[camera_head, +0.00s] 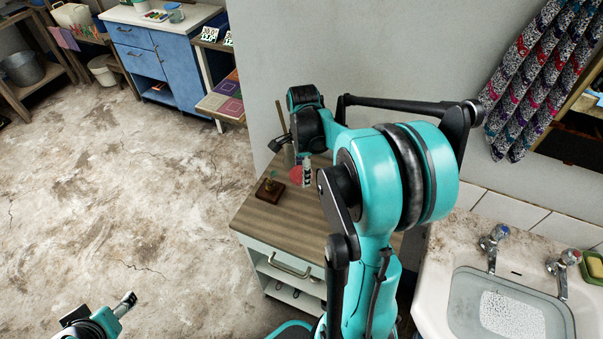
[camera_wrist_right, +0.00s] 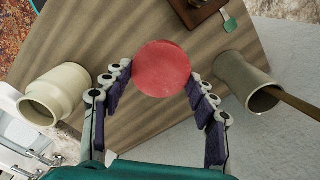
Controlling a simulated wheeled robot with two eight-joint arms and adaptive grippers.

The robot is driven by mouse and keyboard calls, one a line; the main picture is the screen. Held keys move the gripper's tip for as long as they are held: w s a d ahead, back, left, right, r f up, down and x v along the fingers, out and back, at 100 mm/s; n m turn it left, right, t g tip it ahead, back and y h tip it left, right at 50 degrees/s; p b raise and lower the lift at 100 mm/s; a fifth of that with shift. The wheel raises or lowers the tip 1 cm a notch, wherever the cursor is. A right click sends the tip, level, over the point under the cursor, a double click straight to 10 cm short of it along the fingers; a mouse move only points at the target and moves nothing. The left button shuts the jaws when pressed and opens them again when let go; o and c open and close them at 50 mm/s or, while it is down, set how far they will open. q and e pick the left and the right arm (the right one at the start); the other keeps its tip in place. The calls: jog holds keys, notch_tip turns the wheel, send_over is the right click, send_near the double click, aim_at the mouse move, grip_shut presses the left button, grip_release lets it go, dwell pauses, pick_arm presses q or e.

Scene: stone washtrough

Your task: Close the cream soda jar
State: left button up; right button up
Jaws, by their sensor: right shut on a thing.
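My right gripper (camera_wrist_right: 161,78) is shut on a flat red round lid (camera_wrist_right: 162,66), held between its fingertips above the wooden top. The lid also shows in the head view (camera_head: 296,175), partly hidden by the gripper (camera_head: 307,172). A cream jar (camera_wrist_right: 58,94) stands left of the right gripper in the wrist view, apart from the lid. Its mouth is uncovered. My arm seems to hide this jar in the head view. My left gripper (camera_head: 126,301) is over the floor at the lower left, away from the cabinet; its jaw opening is unclear.
A grey-brown pot (camera_wrist_right: 246,82) with a stick in it stands right of the gripper in the wrist view. A dark wooden block (camera_head: 269,189) with a green tag (camera_wrist_right: 229,22) lies on the cabinet top (camera_head: 262,218). A sink (camera_head: 445,255) is at the right.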

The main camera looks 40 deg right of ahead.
aim_at(297, 174)
jog(key=shift+r, duration=0.15)
jog(key=shift+n, duration=0.9)
jog(key=r+p, duration=0.1)
jog(key=a+r+p, duration=0.1)
jog(key=r, duration=0.1)
jog(key=r+p, duration=0.2)
jog(key=shift+w+a, duration=0.3)
jog(key=shift+w, duration=0.1)
jog(key=a+f+n+b, duration=0.1)
jog(key=a+f+n, duration=0.3)
jog(key=a+n, duration=0.2)
jog(key=w+a+f+n+b, duration=0.1)
jog(key=a+f+n, duration=0.4)
jog(key=a+n, duration=0.1)
jog(key=w+a+f+n+b, duration=0.1)
jog(key=a+f+n, duration=0.3)
jog(key=n, duration=0.4)
jog(key=shift+w+a+f+b, duration=0.1)
jog(key=shift+a+f+b, duration=0.1)
jog(key=shift+a+b, duration=0.5)
jog(key=shift+a+f+n, duration=0.25)
jog(key=shift+a+n, duration=0.35)
